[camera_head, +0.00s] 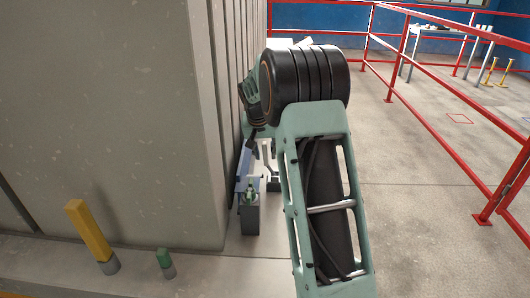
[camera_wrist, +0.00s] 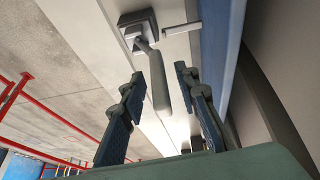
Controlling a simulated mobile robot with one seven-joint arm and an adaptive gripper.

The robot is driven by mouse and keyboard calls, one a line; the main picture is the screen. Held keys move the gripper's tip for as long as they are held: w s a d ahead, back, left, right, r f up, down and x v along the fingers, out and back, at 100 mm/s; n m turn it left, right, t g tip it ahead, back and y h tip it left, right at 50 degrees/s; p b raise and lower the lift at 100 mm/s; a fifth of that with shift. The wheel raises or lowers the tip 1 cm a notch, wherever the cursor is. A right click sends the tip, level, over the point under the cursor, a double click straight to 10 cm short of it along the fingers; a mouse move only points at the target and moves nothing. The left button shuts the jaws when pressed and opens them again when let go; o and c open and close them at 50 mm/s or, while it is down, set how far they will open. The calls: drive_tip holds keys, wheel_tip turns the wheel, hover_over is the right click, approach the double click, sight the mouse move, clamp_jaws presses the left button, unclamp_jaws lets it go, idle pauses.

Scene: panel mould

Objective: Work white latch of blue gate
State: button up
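My gripper (camera_wrist: 160,73) is open. Its two fingers appear on either side of the lever, with gaps showing on both sides; whether the lever lies at fingertip depth is hard to tell. In the head view the narrow blue-grey gate (camera_head: 243,165) stands beside the concrete panel, and my arm hides much of the latch area.
A tall concrete panel (camera_head: 120,110) fills the left of the head view, close to my gripper. A yellow post (camera_head: 88,230) and a short green post (camera_head: 164,259) stand before it. Red railings (camera_head: 440,80) run at the right, with open floor before them.

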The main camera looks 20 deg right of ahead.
clamp_jaws()
idle(0.5)
